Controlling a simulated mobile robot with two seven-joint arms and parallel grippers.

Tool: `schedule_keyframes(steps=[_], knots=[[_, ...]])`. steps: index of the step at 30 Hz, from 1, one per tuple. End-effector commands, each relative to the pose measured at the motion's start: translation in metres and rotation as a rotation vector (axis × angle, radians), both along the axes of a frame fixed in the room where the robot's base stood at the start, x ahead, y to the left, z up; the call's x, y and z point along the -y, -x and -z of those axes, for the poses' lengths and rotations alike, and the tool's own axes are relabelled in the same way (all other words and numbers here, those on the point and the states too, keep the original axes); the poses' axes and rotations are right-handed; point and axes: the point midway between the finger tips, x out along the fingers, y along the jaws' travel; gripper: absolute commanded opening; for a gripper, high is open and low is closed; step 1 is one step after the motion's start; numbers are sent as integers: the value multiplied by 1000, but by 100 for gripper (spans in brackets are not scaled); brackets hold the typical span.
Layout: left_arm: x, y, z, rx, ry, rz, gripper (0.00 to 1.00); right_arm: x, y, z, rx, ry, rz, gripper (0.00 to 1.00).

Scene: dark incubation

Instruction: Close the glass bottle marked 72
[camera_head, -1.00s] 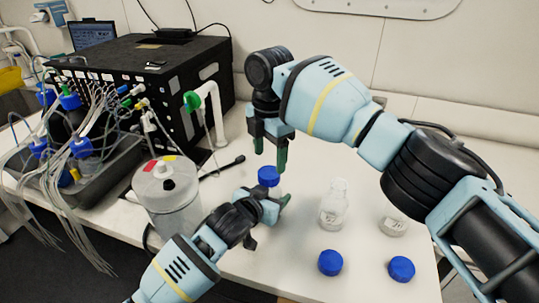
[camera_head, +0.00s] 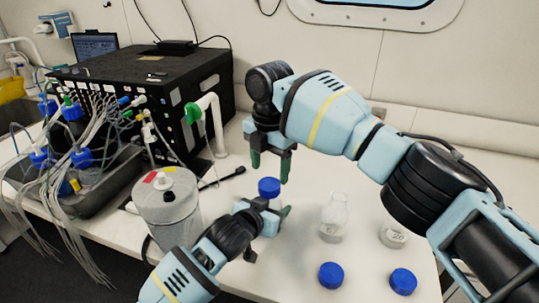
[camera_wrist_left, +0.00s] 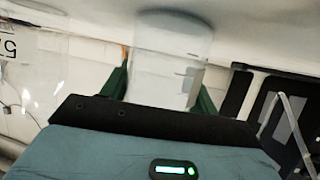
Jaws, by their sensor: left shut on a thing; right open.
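My left gripper (camera_head: 271,215) is shut on a clear glass bottle, which shows between its green fingers in the left wrist view (camera_wrist_left: 170,65). The held bottle's marking is not readable. A blue cap (camera_head: 269,187) sits at the top of this bottle; I cannot tell whether it is tight. My right gripper (camera_head: 270,168) is open and empty, pointing down just above the cap. An uncapped clear bottle (camera_head: 334,215) stands to the right, its label too small to read. Another labelled bottle (camera_head: 394,236) stands farther right, its top hidden by my right arm.
Two loose blue caps (camera_head: 331,275) (camera_head: 403,281) lie near the front of the white table (camera_head: 300,265). A grey cylindrical vessel (camera_head: 167,210) stands left of my left arm. A black box (camera_head: 150,85), tubing and a tray of bottles (camera_head: 95,195) occupy the left.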

Motion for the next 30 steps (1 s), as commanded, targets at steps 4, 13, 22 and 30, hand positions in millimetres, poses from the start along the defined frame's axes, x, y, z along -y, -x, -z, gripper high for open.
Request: schedule_keyframes(steps=[4, 13, 22, 30], knots=[[0, 0, 1, -1, 0, 0, 0, 0, 0, 23, -2, -1, 1, 66], [0, 0, 1, -1, 0, 0, 0, 0, 0, 47, -1, 1, 1, 66], [0, 0, 1, -1, 0, 0, 0, 0, 0, 49, 1, -1, 1, 66], [0, 0, 1, -1, 0, 0, 0, 0, 0, 49, 0, 0, 1, 33]])
